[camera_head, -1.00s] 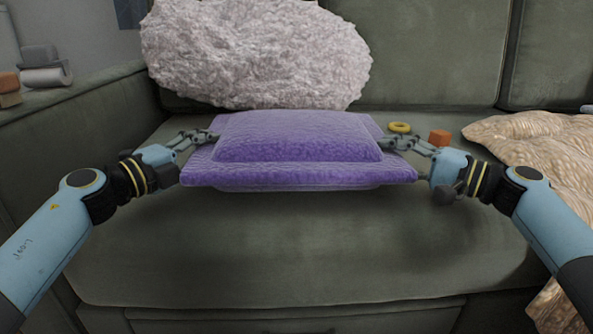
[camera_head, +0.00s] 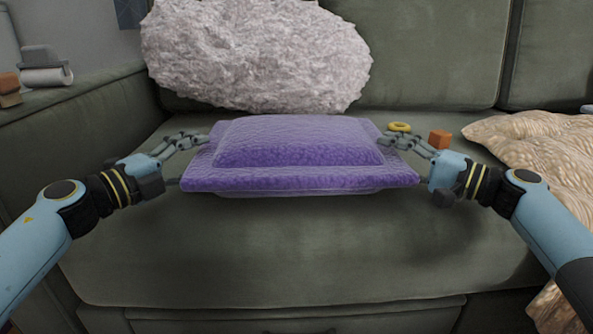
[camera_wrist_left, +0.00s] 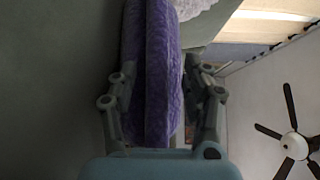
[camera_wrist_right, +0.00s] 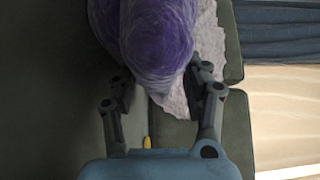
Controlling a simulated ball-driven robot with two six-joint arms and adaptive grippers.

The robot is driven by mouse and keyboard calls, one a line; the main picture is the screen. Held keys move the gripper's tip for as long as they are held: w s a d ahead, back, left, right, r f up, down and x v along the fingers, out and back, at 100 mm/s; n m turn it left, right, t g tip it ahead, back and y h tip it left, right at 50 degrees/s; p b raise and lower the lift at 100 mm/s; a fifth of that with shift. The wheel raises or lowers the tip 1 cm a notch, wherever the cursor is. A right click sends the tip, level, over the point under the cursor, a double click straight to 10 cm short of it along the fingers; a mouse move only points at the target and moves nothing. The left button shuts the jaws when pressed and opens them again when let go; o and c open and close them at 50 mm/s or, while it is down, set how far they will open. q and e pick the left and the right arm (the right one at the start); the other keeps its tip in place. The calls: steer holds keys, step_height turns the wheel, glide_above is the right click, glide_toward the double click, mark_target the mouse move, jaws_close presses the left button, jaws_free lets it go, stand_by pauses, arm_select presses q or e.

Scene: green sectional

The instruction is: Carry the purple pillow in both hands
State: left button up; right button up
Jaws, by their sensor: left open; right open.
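The purple pillow (camera_head: 300,150) lies roughly level over the green sofa seat, with a shadow on the seat in front of it. My left gripper (camera_head: 203,139) is open at its left edge. In the left wrist view the pillow (camera_wrist_left: 150,70) stands between the open fingers (camera_wrist_left: 160,90). My right gripper (camera_head: 388,140) is open at its right edge. In the right wrist view the pillow's end (camera_wrist_right: 158,50) reaches in between the fingertips (camera_wrist_right: 163,90). I cannot tell whether any finger touches it.
A fluffy pale pillow (camera_head: 255,55) leans on the sofa back behind. A yellow ring (camera_head: 399,127) and an orange block (camera_head: 439,139) lie by my right gripper. A beige blanket (camera_head: 545,155) covers the right side. The front seat (camera_head: 290,255) is clear.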

arm_select(q)
steer(key=v, duration=0.8)
steer(key=shift+s+a, duration=0.2)
steer(key=shift+s, duration=0.1)
steer(key=shift+s+a, duration=0.1)
arm_select(e)
steer(key=shift+s+d, duration=0.15)
steer(key=shift+d, duration=0.05)
steer(key=v, duration=1.1)
steer(key=shift+s+d, duration=0.15)
steer(key=shift+d, duration=0.05)
steer(key=shift+f, duration=0.1)
